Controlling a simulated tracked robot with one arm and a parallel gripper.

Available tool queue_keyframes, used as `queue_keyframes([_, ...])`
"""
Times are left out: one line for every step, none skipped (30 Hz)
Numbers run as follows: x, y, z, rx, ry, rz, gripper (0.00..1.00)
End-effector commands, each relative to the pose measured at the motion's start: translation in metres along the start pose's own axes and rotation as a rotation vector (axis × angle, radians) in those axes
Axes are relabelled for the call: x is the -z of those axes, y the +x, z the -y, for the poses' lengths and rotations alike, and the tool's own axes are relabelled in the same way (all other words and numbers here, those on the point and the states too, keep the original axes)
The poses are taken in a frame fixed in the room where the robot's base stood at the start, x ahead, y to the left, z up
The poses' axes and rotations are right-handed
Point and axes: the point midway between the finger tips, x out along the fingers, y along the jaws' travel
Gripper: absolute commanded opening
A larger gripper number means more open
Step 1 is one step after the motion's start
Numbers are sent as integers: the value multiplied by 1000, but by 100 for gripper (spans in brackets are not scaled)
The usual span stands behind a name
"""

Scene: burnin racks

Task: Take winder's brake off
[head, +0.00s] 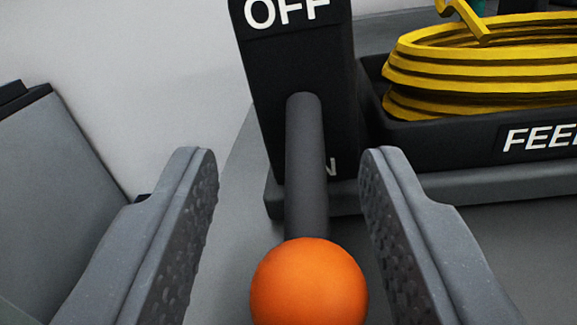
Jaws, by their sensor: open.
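The brake lever is a dark grey rod (305,165) with an orange ball knob (308,284) at its near end. It comes out of a black upright housing (275,100) marked "OFF" at the top, with a partly hidden label ending in "N" lower down. The rod points toward me, and the knob is lowest in the picture, cut by the bottom edge. My gripper (288,165) is open, its two ridged fingers to the left and right of the lever. A gap shows on each side, and neither finger visibly touches the rod or knob.
A black tray (450,140) with a partly cut-off label starting "FEE" holds a coiled yellow cable (480,75) at the right. A grey base plate (480,190) runs beneath the housing and tray.

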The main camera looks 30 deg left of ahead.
Motion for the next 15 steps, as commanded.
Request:
queue_keyframes([0, 0, -2, -3, 0, 0, 41])
queue_keyframes([0, 0, -3, -5, 0, -1, 41])
queue_keyframes([1, 0, -4, -7, 0, -1, 41])
queue_keyframes([1, 0, -5, -8, 0, -1, 41])
queue_keyframes([1, 0, -6, -9, 0, -1, 41])
queue_keyframes([1, 0, -7, -10, 0, -1, 30])
queue_keyframes([1, 0, -7, -10, 0, -1, 22])
queue_keyframes([1, 0, -7, -11, 0, -1, 13])
queue_keyframes([1, 0, -8, -11, 0, -1, 2])
queue_keyframes([1, 0, -8, -12, 0, -2, 0])
queue_keyframes([1, 0, -8, -12, 0, -2, 0])
queue_keyframes([1, 0, -8, -12, 0, -1, 0])
queue_keyframes([1, 0, -8, -12, 0, -1, 0])
queue_keyframes([1, 0, -8, -12, 0, 0, 0])
queue_keyframes([2, 0, -8, -12, 0, 2, 0])
